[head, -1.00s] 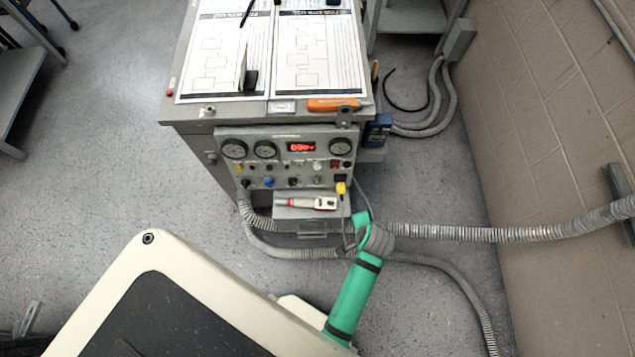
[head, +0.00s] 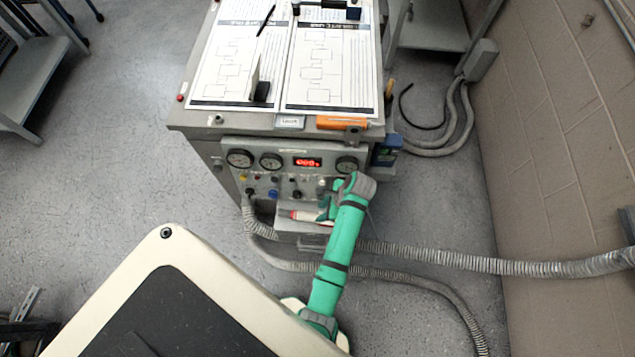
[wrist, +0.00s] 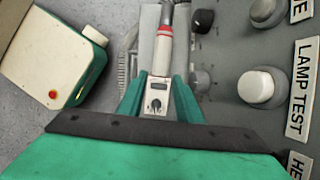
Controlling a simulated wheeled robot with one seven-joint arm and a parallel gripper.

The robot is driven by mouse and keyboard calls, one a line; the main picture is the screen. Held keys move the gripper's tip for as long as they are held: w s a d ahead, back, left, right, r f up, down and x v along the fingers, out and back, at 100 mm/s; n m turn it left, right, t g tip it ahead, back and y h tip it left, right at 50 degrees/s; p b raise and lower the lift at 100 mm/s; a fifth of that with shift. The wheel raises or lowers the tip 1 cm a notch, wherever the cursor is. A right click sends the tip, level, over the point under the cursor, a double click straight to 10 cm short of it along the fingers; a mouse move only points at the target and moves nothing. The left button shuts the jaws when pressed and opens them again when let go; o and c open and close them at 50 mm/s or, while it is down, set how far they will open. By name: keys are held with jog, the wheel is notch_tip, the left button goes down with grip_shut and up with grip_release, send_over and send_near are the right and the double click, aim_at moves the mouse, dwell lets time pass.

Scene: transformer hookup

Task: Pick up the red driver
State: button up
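The red driver (head: 303,216) lies on the small shelf at the front of the grey cabinet, partly hidden by my arm in the head view. In the wrist view the driver (wrist: 164,45) has a grey handle, a red band and a pale head with a small display and a dial. My gripper (wrist: 160,77) has its two green fingers on either side of the driver's head, close to it. It looks open; contact is not clear. In the head view my gripper (head: 327,208) is at the driver's right end, mostly hidden behind my wrist.
The shelf (head: 290,232) sits below a panel (head: 262,177) with gauges and knobs. In the wrist view, knobs (wrist: 262,88) stand close to the right of my fingers. Ribbed hoses (head: 450,257) run below and right. An orange tool (head: 340,123) lies on the cabinet's top edge.

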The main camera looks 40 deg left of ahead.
aim_at(314, 216)
jog(key=shift+s+x, duration=0.2)
jog(key=shift+x, duration=1)
jog(key=shift+w+x, duration=0.2)
jog(key=shift+x, duration=2.15)
jog(key=shift+w+a, duration=0.1)
grip_shut()
